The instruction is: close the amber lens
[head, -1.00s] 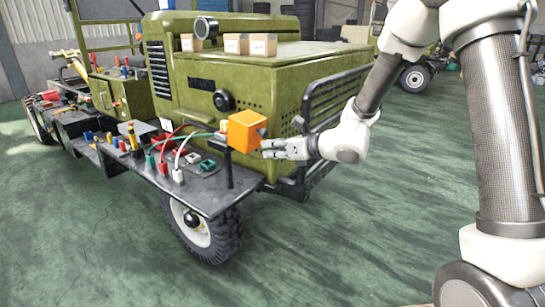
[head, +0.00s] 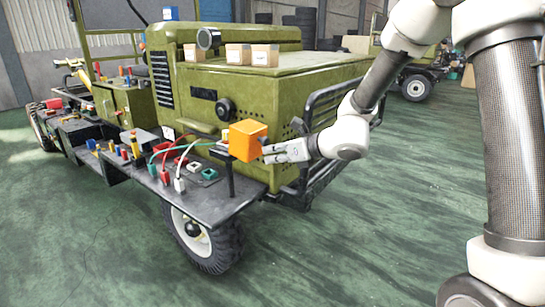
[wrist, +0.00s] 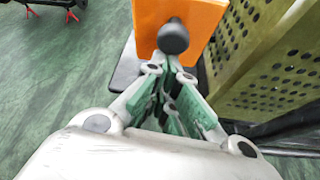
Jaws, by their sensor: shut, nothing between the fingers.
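The amber lens is an orange block (head: 246,140) on a dark post at the front corner of the truck's black fender shelf. In the wrist view the orange lens (wrist: 200,15) fills the top middle, with a round dark knob (wrist: 174,38) on its near face. My gripper (head: 266,154) is shut and empty, just right of the lens and pointing left at it. In the wrist view my gripper's fingertips (wrist: 165,66) come together just below the knob. I cannot tell whether they touch it. The lens's far side is hidden.
The olive truck (head: 290,85) stands behind the lens, its dark grille bars (head: 325,115) close to my arm. The shelf (head: 215,208) holds coloured connectors and cables (head: 190,150). The green floor (head: 340,240) in front is clear.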

